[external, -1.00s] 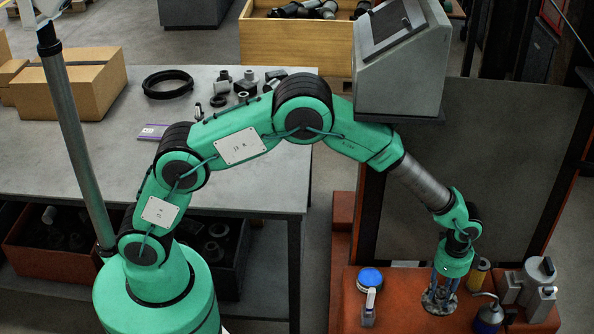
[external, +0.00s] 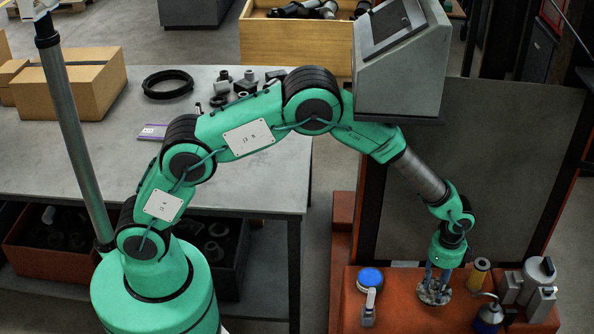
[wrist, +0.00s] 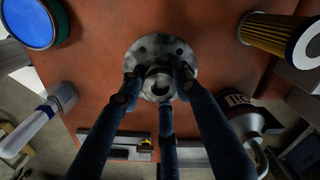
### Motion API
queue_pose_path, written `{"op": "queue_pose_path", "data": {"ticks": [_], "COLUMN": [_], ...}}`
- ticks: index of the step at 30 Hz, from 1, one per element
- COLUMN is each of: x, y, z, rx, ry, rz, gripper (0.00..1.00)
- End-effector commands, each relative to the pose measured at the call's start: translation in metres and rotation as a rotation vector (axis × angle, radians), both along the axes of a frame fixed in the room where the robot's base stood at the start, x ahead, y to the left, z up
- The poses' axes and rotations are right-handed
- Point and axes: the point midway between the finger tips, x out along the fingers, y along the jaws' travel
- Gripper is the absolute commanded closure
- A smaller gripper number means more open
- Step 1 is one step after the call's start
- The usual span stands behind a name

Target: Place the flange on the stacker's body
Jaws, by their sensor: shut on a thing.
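The flange (external: 433,294) is a mottled grey metal disc with bolt holes and a raised hub. It also shows in the wrist view (wrist: 160,52), flat side down. My gripper (external: 437,279) points down from above, with its fingers shut around the hub; they show in the wrist view (wrist: 158,85) too. The stacker's body (external: 400,310) is an orange-red box with a flat top, and it fills the middle of the wrist view (wrist: 95,75). The flange is over this top; I cannot tell whether it touches. The fingers hide part of the hub.
A grey console (external: 405,70) hangs close to my arm.

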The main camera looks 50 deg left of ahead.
Motion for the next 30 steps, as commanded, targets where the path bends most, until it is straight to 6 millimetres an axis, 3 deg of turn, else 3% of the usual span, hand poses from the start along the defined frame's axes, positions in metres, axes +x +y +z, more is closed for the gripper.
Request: {"op": "queue_pose_path", "data": {"ticks": [12,28,29,30], "x": [0.0,0.0,0.0,0.0], "y": [0.0,0.0,0.0,0.0], "z": [-0.04,-0.046,-0.047,-0.046], "rx": [0.0,0.0,0.001,0.001], "ry": [0.0,0.0,0.001,0.001], "rz": [0.0,0.0,0.0,0.0], "gripper": [1.0,1.0,0.66,0.58]}}
